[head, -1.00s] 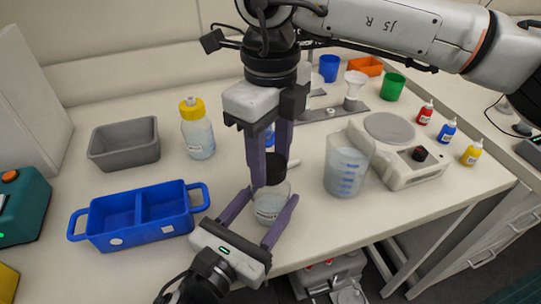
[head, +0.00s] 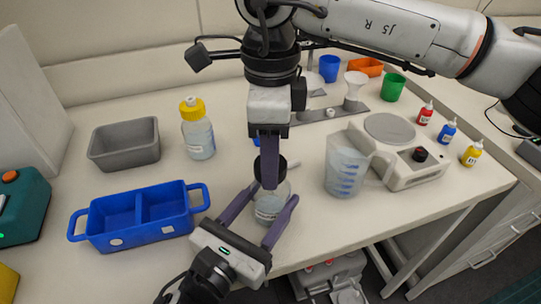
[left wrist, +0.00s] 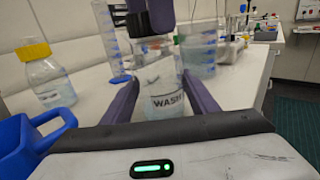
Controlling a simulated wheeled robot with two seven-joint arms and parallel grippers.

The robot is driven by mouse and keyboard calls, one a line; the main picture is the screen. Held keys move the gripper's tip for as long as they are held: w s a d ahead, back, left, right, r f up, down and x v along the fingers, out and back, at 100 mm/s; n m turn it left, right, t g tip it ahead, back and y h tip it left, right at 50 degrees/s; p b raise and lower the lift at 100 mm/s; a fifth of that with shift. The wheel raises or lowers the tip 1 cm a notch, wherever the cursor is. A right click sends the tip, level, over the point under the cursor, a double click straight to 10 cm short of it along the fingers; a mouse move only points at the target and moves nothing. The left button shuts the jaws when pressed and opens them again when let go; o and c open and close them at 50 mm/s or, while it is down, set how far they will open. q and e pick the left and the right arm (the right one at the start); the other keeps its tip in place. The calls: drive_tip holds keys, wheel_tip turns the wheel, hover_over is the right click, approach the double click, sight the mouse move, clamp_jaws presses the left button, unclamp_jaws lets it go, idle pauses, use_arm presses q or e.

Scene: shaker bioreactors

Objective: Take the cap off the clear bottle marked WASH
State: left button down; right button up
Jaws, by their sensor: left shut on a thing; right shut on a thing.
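The clear bottle marked WASH (head: 268,208) stands on the table near its front edge. Its label also shows in the left wrist view (left wrist: 165,98). My left gripper (head: 270,197) is shut on the bottle's body, one finger on each side. A black cap (head: 282,165) is at the top of the bottle. My right gripper (head: 268,172) points down from above and is shut on this cap; its near finger hides part of it. In the left wrist view the cap (left wrist: 150,18) is above the bottle's neck, and I cannot tell whether they still touch.
A blue two-part tray (head: 140,218), a grey bin (head: 125,150) and a yellow-capped bottle (head: 197,135) are to the left. A measuring jug (head: 345,172) and a white stirrer or scale (head: 410,165) stand close on the right. Small dropper bottles are farther right.

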drive_tip(key=shift+r, duration=0.2)
drive_tip(key=shift+r, duration=0.9)
drive_tip(key=shift+r, duration=2)
use_arm(q)
drive_tip(key=c, duration=0.6)
unclamp_jaws()
drive_tip(key=shift+s, duration=0.1)
